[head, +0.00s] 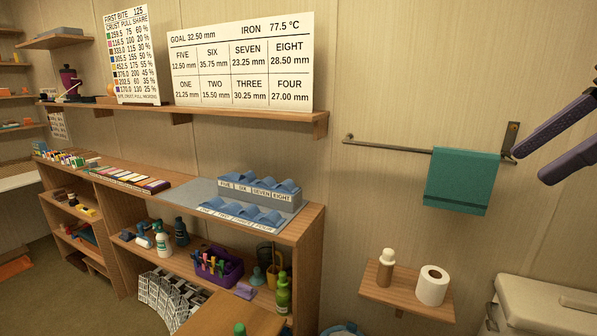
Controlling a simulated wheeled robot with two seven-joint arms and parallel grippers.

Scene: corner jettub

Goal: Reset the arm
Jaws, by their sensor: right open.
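My right gripper (530,165) comes in from the right edge, with two long dark purple fingers spread apart. It is open and nothing shows between the fingers. Its fingertips appear just right of the towel rail's end bracket, near the teal towel (460,180); I cannot tell the depth gap to the wall. The rest of the right arm is outside the picture. My left gripper and arm are not in view.
The wooden cabinet (312,215) carries a stepped blue rack (260,200). Signboards (240,62) stand on the shelf (225,114) above. A small wall shelf (405,297) holds a toilet roll (433,285) and a bottle (386,267). A toilet tank (545,305) is lower right.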

